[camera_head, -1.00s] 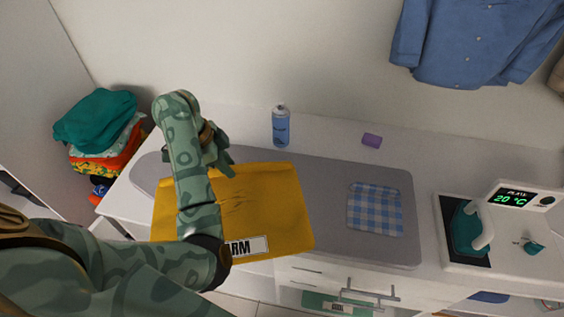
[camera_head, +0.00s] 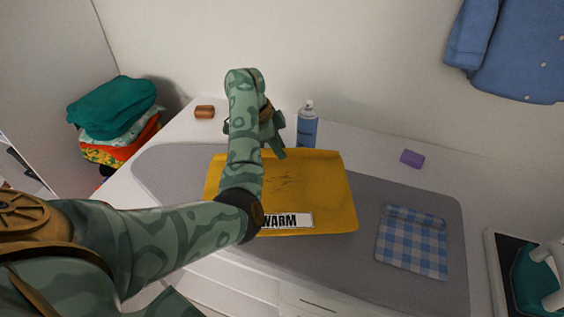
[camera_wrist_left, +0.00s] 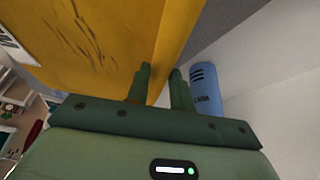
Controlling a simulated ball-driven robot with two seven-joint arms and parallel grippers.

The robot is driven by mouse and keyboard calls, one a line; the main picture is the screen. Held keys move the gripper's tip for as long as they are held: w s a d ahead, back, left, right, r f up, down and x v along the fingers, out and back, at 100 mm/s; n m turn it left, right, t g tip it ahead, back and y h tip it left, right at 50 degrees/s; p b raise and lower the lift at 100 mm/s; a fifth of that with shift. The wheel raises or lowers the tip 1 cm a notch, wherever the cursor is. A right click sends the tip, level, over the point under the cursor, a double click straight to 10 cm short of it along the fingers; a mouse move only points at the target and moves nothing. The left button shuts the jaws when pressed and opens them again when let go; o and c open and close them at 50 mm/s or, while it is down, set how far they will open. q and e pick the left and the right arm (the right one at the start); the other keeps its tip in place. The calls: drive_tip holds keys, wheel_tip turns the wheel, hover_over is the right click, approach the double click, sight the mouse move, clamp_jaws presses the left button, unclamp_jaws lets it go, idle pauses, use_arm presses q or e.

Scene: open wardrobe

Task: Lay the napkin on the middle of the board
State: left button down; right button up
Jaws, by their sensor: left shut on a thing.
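A flat mustard-yellow cloth (camera_head: 325,185) with a WARM label (camera_head: 290,222) is over the left and middle part of the grey board (camera_head: 455,275). I cannot tell how much of it touches the board. My left gripper (camera_head: 281,153) is shut on its far edge. The left wrist view shows my two fingers (camera_wrist_left: 160,70) at the edge of the yellow cloth (camera_wrist_left: 95,35). A blue-and-white checked napkin (camera_head: 412,243) lies on the board's right part, folded along its far edge. My right gripper is not in view.
A blue spray bottle (camera_head: 307,128) stands just behind the yellow cloth; it also shows in the left wrist view (camera_wrist_left: 205,88). A purple block (camera_head: 412,158) and a brown object (camera_head: 204,111) lie along the back. Folded clothes (camera_head: 115,108) are stacked left. A teal iron (camera_head: 530,275) is far right.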

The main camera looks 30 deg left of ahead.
use_arm(q)
drive_tip(key=f, duration=0.1)
drive_tip(key=f+b, duration=0.1)
drive_tip(key=f, duration=0.2)
drive_tip(key=shift+w+b, duration=0.35)
drive_tip(key=shift+b, duration=0.05)
drive_tip(key=shift+r, duration=0.15)
drive_tip(key=c, duration=1.2)
unclamp_jaws()
